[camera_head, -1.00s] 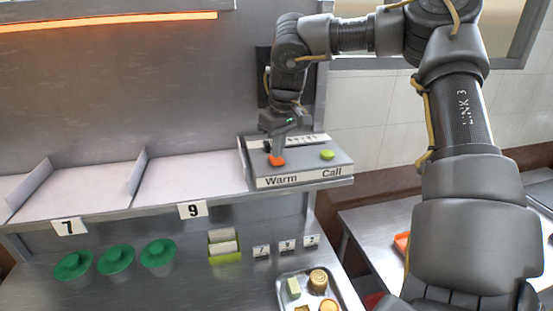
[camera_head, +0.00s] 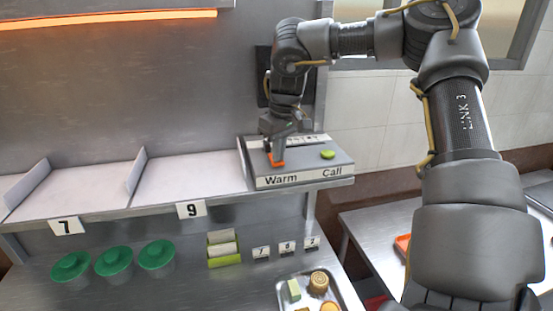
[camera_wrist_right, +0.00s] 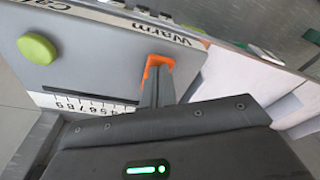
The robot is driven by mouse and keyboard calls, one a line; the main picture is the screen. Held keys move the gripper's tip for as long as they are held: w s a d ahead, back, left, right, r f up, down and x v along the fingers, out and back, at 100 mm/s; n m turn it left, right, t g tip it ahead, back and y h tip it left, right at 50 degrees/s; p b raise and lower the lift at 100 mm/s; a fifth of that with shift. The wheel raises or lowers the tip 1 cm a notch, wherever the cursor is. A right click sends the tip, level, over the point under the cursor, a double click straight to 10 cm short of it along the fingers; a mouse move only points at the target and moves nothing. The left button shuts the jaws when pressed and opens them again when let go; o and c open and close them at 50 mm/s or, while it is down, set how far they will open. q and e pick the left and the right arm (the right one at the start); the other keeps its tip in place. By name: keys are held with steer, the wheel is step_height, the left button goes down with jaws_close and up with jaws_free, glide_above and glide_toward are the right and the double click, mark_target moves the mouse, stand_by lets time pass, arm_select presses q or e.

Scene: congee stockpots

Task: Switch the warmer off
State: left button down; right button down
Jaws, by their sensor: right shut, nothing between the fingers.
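My right gripper (camera_head: 276,158) is shut and empty. It points down with its fingertips at the Warm button, covering part of it. In the right wrist view the fingers (camera_wrist_right: 156,78) appear to meet the button, but contact is hard to tell. The warmer's heating strip (camera_head: 110,20) glows orange at the upper left. My left gripper is not in view.
A green Call button (camera_head: 327,154) sits to the right on the same box. A shelf with dividers (camera_head: 190,180) runs left of it. Below are green-lidded containers (camera_head: 114,261), a card holder (camera_head: 223,248) and a tray (camera_head: 283,292) with small items.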

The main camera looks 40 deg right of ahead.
steer(key=shift+r+p, duration=1.7)
steer(key=shift+r, duration=1.75)
